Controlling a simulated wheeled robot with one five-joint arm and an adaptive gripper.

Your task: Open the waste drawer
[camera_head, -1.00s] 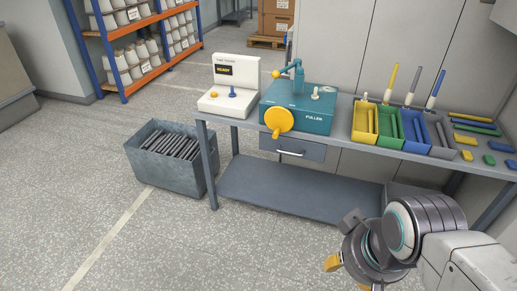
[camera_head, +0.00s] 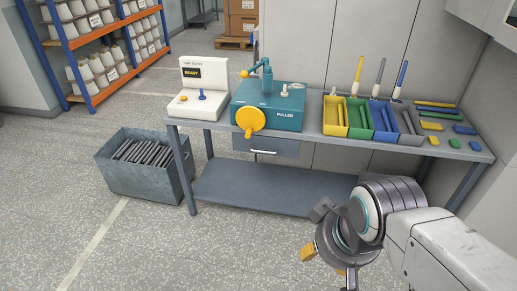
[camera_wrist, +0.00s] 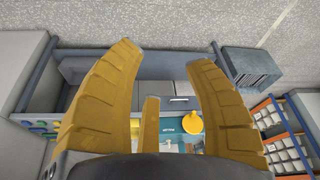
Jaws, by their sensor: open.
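The waste drawer (camera_head: 275,147) is a grey box front with a pale bar handle (camera_head: 264,152), hung under the bench top below the teal puller machine (camera_head: 285,115). It looks shut. The drawer front also shows in the wrist view (camera_wrist: 188,104), between my fingers and farther off. My gripper (camera_head: 328,264) is in front of the bench, to the right of the drawer and apart from it. In the wrist view my gripper (camera_wrist: 163,58) has its yellow fingers spread wide with nothing between them. One finger is partly hidden in the head view.
The grey bench (camera_head: 350,143) carries a white tester (camera_head: 203,88) and coloured bins (camera_head: 334,118). Its lower shelf (camera_head: 255,185) looks bare. A metal crate of dark rods (camera_head: 130,175) stands left of the bench. Floor in front of the bench is clear.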

